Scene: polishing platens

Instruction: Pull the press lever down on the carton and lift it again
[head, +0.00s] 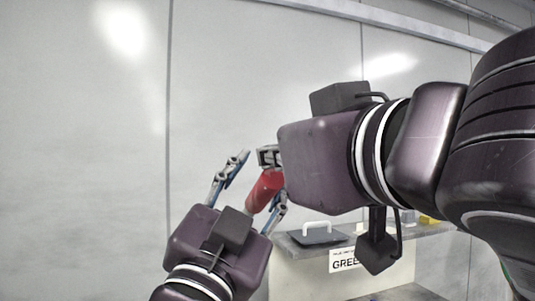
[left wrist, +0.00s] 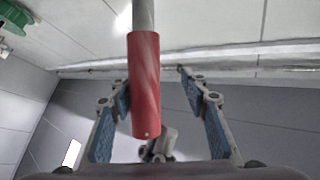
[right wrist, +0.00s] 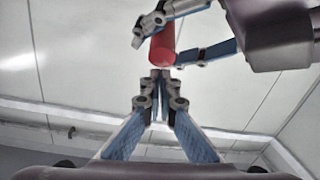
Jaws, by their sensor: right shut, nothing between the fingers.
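The press lever's red grip (head: 264,190) on a metal rod (left wrist: 143,15) stands between the fingers of my left gripper (head: 264,176). In the left wrist view the left gripper (left wrist: 154,72) is open, one finger on each side of the red grip (left wrist: 145,85), with gaps showing. My right gripper (head: 268,157) is beside the grip, mostly hidden by its own wrist. In the right wrist view it is shut and empty (right wrist: 160,76), its tips just below the end of the red grip (right wrist: 162,46). I cannot make out the carton or the press body.
A pale stand (head: 310,275) with a sign (head: 345,261) is at the lower right, partly behind my right arm. A dark plate with a white handle (head: 317,228) lies on it. A yellow item (head: 426,220) is farther right. A green round part (left wrist: 25,17) shows at the left wrist view's corner.

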